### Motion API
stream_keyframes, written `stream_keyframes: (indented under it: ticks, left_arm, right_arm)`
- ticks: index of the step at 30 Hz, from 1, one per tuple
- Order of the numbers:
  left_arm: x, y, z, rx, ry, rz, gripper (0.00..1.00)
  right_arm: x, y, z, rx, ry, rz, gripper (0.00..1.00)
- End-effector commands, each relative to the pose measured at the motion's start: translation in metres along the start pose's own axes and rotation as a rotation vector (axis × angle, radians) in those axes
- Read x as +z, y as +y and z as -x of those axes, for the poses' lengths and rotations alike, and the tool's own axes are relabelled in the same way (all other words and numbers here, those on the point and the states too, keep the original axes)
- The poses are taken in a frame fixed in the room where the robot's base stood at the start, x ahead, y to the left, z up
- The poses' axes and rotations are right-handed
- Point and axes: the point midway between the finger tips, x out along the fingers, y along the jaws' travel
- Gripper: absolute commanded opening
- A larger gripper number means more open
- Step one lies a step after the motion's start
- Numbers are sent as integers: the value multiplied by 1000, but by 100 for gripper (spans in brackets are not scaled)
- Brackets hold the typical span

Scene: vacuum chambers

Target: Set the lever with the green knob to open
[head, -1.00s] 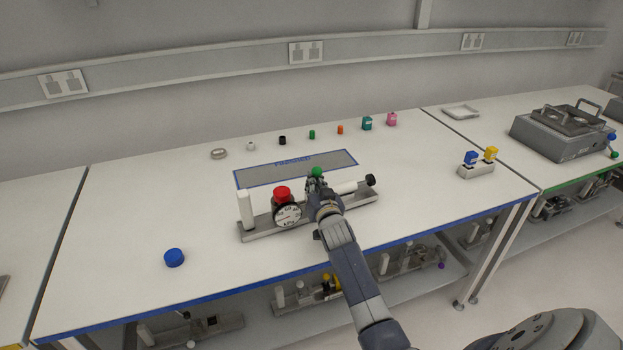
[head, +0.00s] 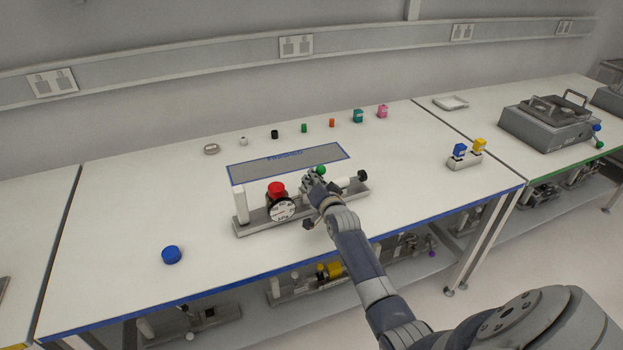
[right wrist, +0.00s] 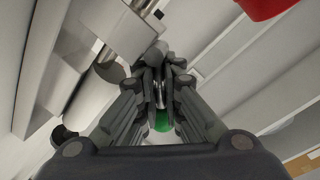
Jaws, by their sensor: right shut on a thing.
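The green knob (head: 320,170) tops a lever on a small vacuum assembly (head: 247,228) on the table. The assembly also carries a red knob (head: 277,188), a round dial gauge (head: 282,210) and a white upright cylinder (head: 240,206). My right gripper (head: 312,184) is at the lever, just left of and below the green knob. In the right wrist view its fingers (right wrist: 160,88) are shut on the lever's metal stem, with part of the green knob (right wrist: 163,121) showing between them. The lever's base is mostly hidden by the gripper. My left gripper is out of view.
A grey marked mat (head: 290,163) lies behind the assembly, with several small coloured parts beyond it. A blue cap (head: 172,254) lies at the front left. A block with blue and yellow tops (head: 465,162) stands to the right. The front left tabletop is mostly clear.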

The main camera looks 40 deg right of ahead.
Motion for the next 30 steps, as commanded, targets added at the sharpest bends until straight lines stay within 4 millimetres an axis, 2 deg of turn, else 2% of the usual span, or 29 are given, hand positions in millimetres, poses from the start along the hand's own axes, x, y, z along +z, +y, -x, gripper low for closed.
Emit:
stream_keyframes:
  ticks: [11, 12, 15, 25, 30]
  left_arm:
    - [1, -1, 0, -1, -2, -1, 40]
    - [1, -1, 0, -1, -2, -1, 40]
    - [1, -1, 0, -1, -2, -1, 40]
    - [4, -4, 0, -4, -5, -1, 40]
    - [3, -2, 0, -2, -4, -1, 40]
  right_arm:
    - [-4, -4, -1, -7, 7, -7, 0]
    - [-4, -4, -1, -7, 7, -7, 9]
    - [-4, -4, 0, -7, 7, -7, 28]
    - [-2, -1, 0, -3, 2, -5, 28]
    - [0, 0, 10, -2, 1, -5, 28]
